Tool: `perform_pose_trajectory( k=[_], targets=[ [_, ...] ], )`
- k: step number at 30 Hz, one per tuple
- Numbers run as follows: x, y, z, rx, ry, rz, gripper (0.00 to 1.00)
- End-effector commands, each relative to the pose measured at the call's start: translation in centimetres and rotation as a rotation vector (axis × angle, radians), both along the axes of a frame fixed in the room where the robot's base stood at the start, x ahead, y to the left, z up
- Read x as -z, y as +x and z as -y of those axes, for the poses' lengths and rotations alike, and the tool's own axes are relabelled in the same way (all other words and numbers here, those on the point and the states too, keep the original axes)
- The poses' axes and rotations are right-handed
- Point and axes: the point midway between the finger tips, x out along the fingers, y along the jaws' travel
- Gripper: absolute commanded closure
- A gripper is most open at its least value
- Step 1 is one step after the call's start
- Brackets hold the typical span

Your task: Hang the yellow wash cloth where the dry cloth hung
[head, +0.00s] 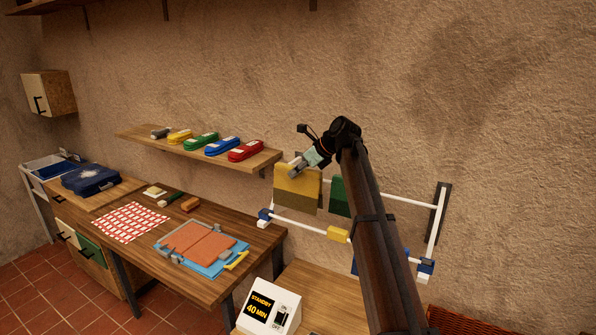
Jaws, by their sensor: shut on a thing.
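The yellow wash cloth (297,183) is at the left end of the wall rack's upper white rail (405,200). Its upper part is bright yellow and a darker olive strip shows below. My gripper (295,171) is at the cloth's top edge and is shut on it. The fingertips are small here, and I cannot tell whether the cloth's weight rests on the rail. A green cloth (338,197) hangs on the rail just to the right, partly hidden by my arm.
The lower rail carries blue end pieces (265,214) and a yellow clip (338,235). A blue item (367,263) is mostly behind my arm. A shelf (262,158) with several coloured cases is close left. A display box (268,306) stands below.

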Motion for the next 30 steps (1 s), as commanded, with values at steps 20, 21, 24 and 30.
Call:
perform_pose_trajectory(
  k=[20, 21, 24, 30],
  targets=[
    [2.8, -0.1, 0.0, -0.001, -0.002, 0.002, 0.94],
    [3.2, -0.1, 0.0, 0.0, -0.001, 0.001, 0.94],
    [4.1, 0.0, 0.0, 0.0, -0.001, 0.001, 0.94],
    [5.3, 0.0, 0.0, 0.001, -0.001, 0.002, 0.94]
  ],
)
